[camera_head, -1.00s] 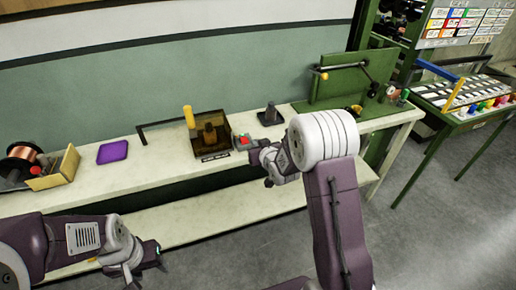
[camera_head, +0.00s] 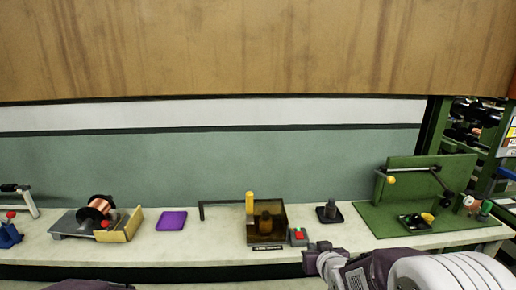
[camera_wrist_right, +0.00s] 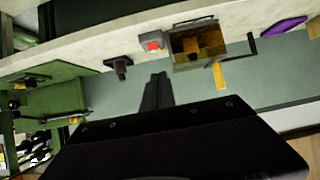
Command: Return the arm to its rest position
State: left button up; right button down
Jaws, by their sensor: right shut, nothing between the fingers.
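My right arm (camera_head: 445,272) comes in at the bottom right of the head view, with purple and white links. Its gripper (camera_head: 318,250) shows small at the front edge of the bench, below a grey box with a red button (camera_head: 298,236). In the right wrist view the dark fingers (camera_wrist_right: 157,90) are together with nothing between them. That view shows the bench upside down, with the red-button box (camera_wrist_right: 152,44) beyond the fingertips. A purple part of my own body shows at the bottom left of the head view; my left gripper is out of view.
The pale bench (camera_head: 215,243) holds a copper spool (camera_head: 96,208), a purple pad (camera_head: 172,220), a brown open box (camera_head: 267,238) with a yellow post (camera_head: 250,203), a dark post on a base (camera_head: 330,211) and a green fixture (camera_head: 415,200). A wall stands behind.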

jog(key=s+f+g, duration=0.5)
jog(key=s, duration=0.7)
jog(key=s+f+g, duration=0.5)
jog(key=s, duration=0.6)
jog(key=shift+s+m+g, duration=0.3)
jog(key=shift+s+m, duration=0.05)
jog(key=shift+m, duration=0.05)
jog(key=shift+f, duration=0.1)
